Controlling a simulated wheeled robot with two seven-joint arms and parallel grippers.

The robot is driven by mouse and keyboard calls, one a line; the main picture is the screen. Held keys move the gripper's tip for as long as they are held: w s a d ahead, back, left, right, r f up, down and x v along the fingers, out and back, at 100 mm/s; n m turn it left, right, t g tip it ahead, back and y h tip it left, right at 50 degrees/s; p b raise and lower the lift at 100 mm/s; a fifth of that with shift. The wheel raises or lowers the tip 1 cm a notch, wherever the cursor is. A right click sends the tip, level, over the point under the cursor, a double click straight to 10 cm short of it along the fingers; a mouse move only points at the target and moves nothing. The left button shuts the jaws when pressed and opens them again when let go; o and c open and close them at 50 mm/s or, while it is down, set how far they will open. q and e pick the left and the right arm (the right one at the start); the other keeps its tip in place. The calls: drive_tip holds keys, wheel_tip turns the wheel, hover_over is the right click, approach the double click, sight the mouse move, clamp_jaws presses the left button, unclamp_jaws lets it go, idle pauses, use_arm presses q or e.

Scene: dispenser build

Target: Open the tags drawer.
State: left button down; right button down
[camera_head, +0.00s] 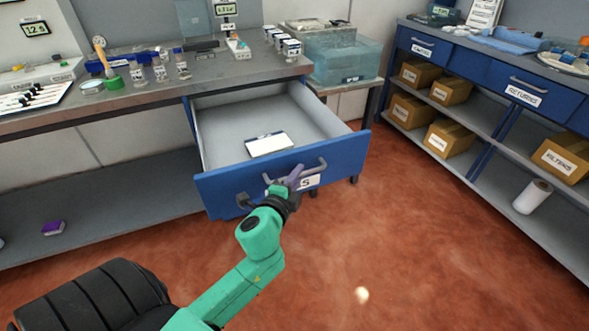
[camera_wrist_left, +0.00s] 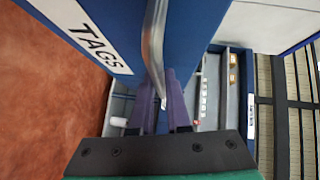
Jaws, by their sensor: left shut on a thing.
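The tags drawer (camera_head: 280,175) has a blue front and a grey inside, and it stands pulled well out from under the workbench. Its TAGS label shows whole in the left wrist view (camera_wrist_left: 92,38) and is partly covered by my gripper in the head view. My left gripper (camera_head: 291,178) is shut on the drawer's grey bar handle (camera_head: 322,166). In the left wrist view the handle (camera_wrist_left: 154,45) runs between the purple fingers (camera_wrist_left: 164,100). A white pad with a dark edge (camera_head: 268,145) lies inside the drawer. My right gripper is not in view.
The workbench (camera_head: 215,67) carries bottles, boxes and tools. A blue RETURNS drawer (camera_head: 525,85), cardboard boxes (camera_head: 447,138) and a white roll (camera_head: 533,197) are at the right. Red floor (camera_head: 420,240) is clear before the drawer.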

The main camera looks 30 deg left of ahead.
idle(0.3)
use_arm(q)
drive_tip(key=c, duration=0.9)
unclamp_jaws()
drive_tip(key=shift+s, duration=0.1)
drive_tip(key=b+v, duration=0.1)
drive_tip(key=v, duration=1.3)
drive_tip(key=shift+s+b, duration=0.2)
drive_tip(key=shift+b, duration=0.1)
